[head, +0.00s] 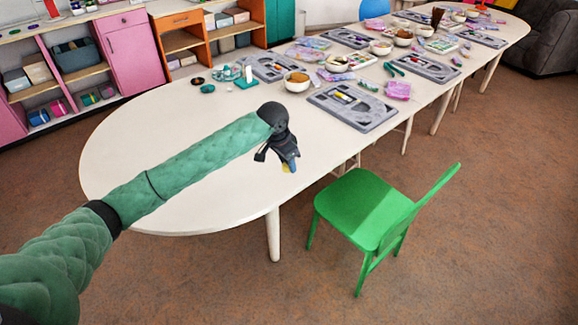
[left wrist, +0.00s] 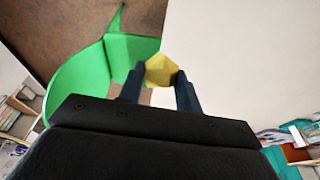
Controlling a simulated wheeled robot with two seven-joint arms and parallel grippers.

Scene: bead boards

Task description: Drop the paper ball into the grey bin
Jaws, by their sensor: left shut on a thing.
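A yellow crumpled piece that looks like the paper ball (left wrist: 160,70) is between the fingertips of my left gripper (left wrist: 160,78) in the left wrist view. In the head view my left gripper (head: 289,163) points down near the front edge of the white table, with a bit of yellow (head: 286,168) showing at its tips. The gripper is shut on the ball. I see no grey bin in either view. My right gripper is not in view.
The white table (head: 150,170) is bare at its near left end. Bead boards (head: 352,108), bowls (head: 297,81) and bags lie farther along it. A green chair (head: 365,210) stands at its front side. Brown floor (head: 480,220) is open on the right.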

